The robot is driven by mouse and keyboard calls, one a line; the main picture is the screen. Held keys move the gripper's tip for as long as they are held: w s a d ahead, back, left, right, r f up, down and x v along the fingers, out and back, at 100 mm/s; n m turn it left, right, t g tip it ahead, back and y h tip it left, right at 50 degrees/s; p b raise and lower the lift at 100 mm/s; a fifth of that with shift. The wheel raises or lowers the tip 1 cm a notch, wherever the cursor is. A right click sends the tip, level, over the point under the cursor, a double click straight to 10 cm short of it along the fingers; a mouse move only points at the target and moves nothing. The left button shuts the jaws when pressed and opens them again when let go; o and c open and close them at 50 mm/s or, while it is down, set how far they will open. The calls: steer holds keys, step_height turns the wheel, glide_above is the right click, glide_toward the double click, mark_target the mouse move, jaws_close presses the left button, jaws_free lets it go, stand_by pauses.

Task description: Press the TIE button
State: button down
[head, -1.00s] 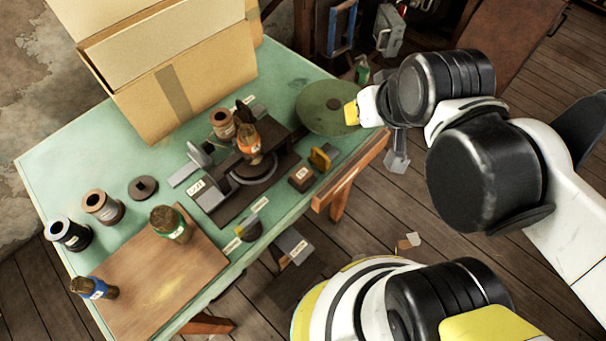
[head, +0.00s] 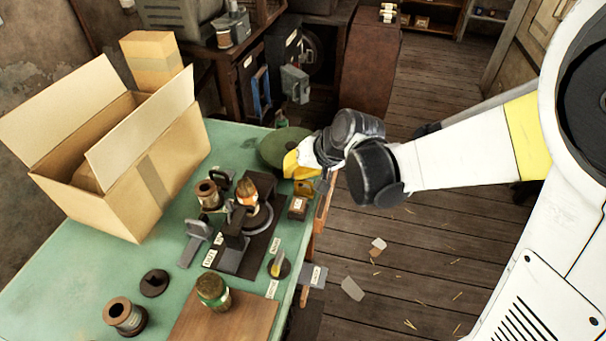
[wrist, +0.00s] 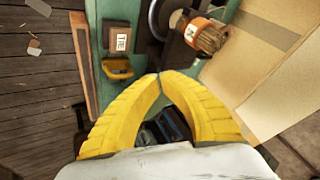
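The TIE button is a small dark brown block with a white label reading TIE, at the table's right edge beside the press (head: 240,238). It shows in the head view (head: 298,207) and at the upper left of the wrist view (wrist: 119,38). My gripper (wrist: 159,75) has yellow fingers whose tips meet with nothing between them. In the wrist view the tips are below and right of the button, apart from it. In the head view my gripper is beyond the button, by the green disc (head: 282,147); its fingertips are partly hidden there.
A yellow handle piece (wrist: 117,68) sits close to the button, between it and my left finger in the wrist view. A large open cardboard box (head: 165,190) fills the table's left side.

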mark_target(293, 202)
steer(key=shift+w+f, duration=0.15)
steer(key=shift+f, duration=0.05)
steer(key=shift+f, duration=0.1)
step_height(293, 202, down, 9)
steer(key=b, duration=0.7)
steer(key=shift+r, duration=0.2)
stand_by(1.1)
steer(key=shift+f+b, duration=0.4)
steer(key=shift+b, duration=0.1)
steer(key=shift+f+b, duration=0.8)
steer(key=shift+f, duration=0.1)
stand_by(0.7)
steer(key=shift+r, duration=0.2)
steer(key=shift+r+p, duration=1.05)
steer(key=shift+r, duration=0.1)
steer(key=shift+r, duration=0.1)
